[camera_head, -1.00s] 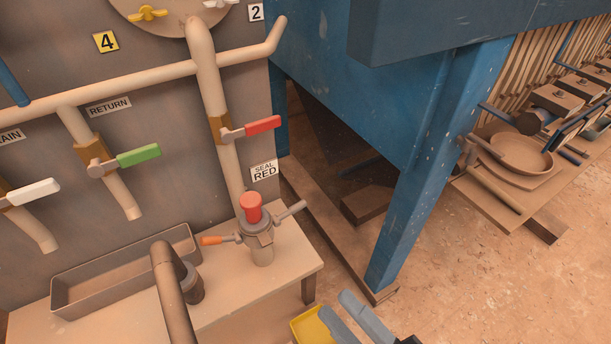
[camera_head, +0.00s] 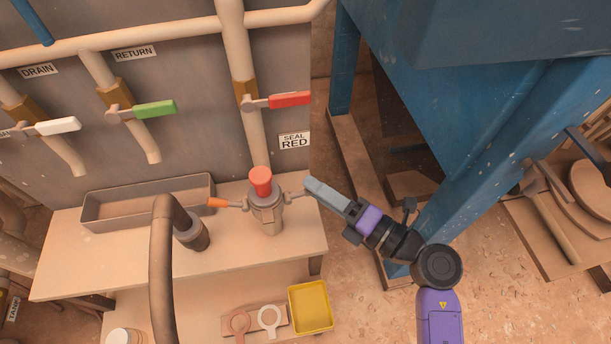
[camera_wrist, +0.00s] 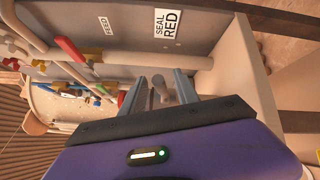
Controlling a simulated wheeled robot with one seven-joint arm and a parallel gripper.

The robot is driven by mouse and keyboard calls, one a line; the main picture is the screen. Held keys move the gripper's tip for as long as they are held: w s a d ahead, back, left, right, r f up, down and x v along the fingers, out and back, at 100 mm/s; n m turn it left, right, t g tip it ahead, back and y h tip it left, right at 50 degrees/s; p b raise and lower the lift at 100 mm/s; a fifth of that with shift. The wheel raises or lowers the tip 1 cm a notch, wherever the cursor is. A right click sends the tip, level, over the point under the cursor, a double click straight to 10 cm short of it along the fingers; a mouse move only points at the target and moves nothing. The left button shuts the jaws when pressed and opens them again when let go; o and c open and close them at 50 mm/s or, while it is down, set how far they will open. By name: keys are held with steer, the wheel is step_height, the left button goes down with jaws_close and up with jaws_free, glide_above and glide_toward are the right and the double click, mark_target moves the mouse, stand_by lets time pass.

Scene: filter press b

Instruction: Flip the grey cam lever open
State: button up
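A coupling (camera_head: 267,212) with a red plug (camera_head: 260,181) on top stands upright on the bench. Its grey cam lever (camera_head: 294,195) sticks out to the right. Its orange-handled lever (camera_head: 219,203) sticks out to the left. My gripper (camera_head: 311,186) reaches in from the right, with its fingertips at the outer end of the grey lever. In the wrist view my gripper (camera_wrist: 158,88) has its fingers apart, and a grey rounded piece, seemingly the lever's end, shows between them. I cannot tell whether either finger touches it.
A grey tray (camera_head: 148,203) and a thick hose (camera_head: 162,270) are left of the coupling. Red (camera_head: 290,100), green (camera_head: 155,109) and white (camera_head: 57,128) valve handles are on the panel. A blue frame leg (camera_head: 480,165) stands close behind my arm. A yellow tray (camera_head: 311,307) lies below.

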steer(key=shift+x, duration=2)
jaws_close()
